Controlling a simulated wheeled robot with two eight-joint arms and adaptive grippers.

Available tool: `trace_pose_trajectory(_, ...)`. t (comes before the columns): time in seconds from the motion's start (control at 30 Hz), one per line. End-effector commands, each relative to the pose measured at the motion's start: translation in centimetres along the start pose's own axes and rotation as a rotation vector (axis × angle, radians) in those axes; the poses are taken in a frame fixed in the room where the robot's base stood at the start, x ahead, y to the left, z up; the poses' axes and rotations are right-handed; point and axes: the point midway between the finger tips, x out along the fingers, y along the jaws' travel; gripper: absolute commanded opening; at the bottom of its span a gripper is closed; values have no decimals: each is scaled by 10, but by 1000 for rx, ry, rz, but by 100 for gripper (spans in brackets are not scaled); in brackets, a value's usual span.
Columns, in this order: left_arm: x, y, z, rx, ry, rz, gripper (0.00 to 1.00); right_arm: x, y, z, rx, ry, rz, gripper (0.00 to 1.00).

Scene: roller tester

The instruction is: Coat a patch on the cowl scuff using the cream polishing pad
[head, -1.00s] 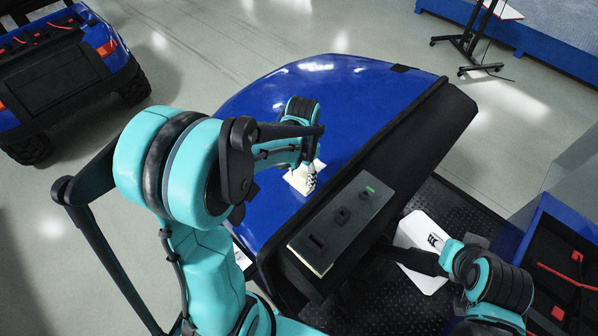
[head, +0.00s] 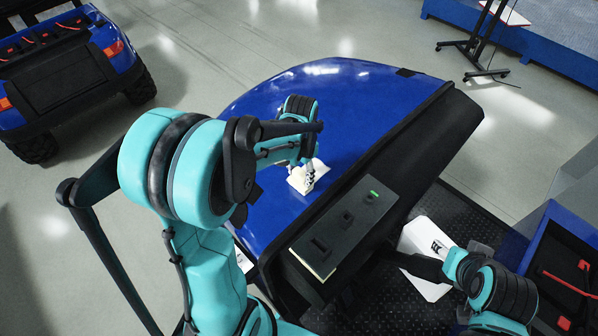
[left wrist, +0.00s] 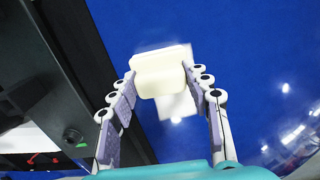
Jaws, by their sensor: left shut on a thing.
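The blue cowl (head: 270,120) lies in the middle of the head view with its glossy face up. My left gripper (head: 308,178) is over it, shut on the cream polishing pad (head: 299,184). In the left wrist view the pad (left wrist: 160,72) sits between the two fingertips of the left gripper (left wrist: 160,80). A pale scuff patch (left wrist: 178,106) shows on the blue face, partly hidden behind the pad. I cannot tell whether the pad touches the cowl. My right gripper (head: 440,248) is at the lower right, by a white panel; its jaws are too small to read.
A dark control box (head: 345,222) with a green light sits on the cowl's black edge. The white panel (head: 425,285) lies on a black ribbed plate. A blue vehicle (head: 75,75) stands upper left, and a blue bin with red parts (head: 565,275) lower right.

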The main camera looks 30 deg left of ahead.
Motion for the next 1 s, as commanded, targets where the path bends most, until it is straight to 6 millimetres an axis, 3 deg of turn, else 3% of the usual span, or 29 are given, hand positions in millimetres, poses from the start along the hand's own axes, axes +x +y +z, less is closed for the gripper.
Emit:
trace_pose_trajectory(0.5, -1, 22, 0, 2, 0, 2, 25, 1, 0, 1, 0, 0, 0, 45)
trace_pose_trajectory(1.0, 1, 3, 0, -1, 0, 1, 25, 4, 0, 3, 0, 0, 0, 45)
